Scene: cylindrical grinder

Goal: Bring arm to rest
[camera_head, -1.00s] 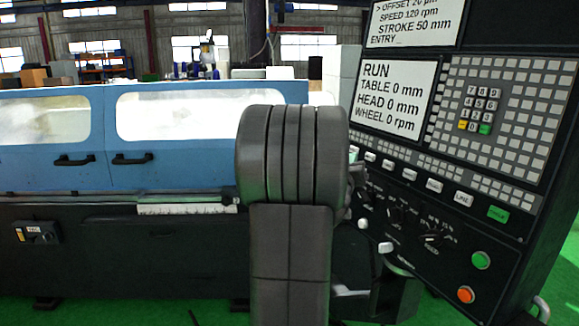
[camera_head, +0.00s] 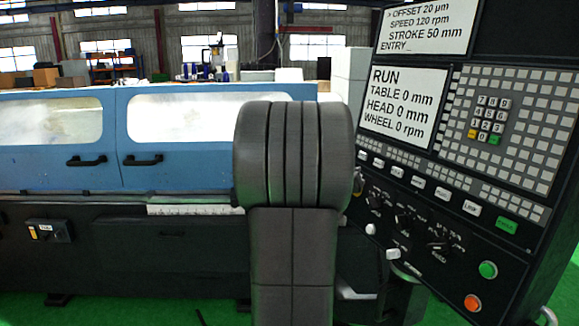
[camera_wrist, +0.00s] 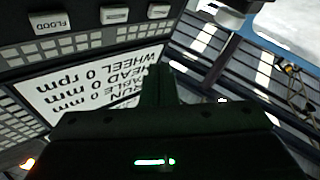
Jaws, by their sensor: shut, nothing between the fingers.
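My arm stands upright in the middle of the head view, and my gripper is hidden behind it there. In the wrist view my gripper (camera_wrist: 157,75) is a dark shape rising from the bottom edge. Its fingers are together with nothing seen between them. Beyond it, the control panel's RUN screen (camera_wrist: 95,88) appears turned over. The gap between the fingers and the panel is hard to judge.
The control panel (camera_head: 470,190) with keypad, knobs and buttons fills the right side, close to my arm. The blue grinder (camera_head: 180,180), with windowed doors shut, spans the left and middle. Green floor (camera_head: 130,312) shows below.

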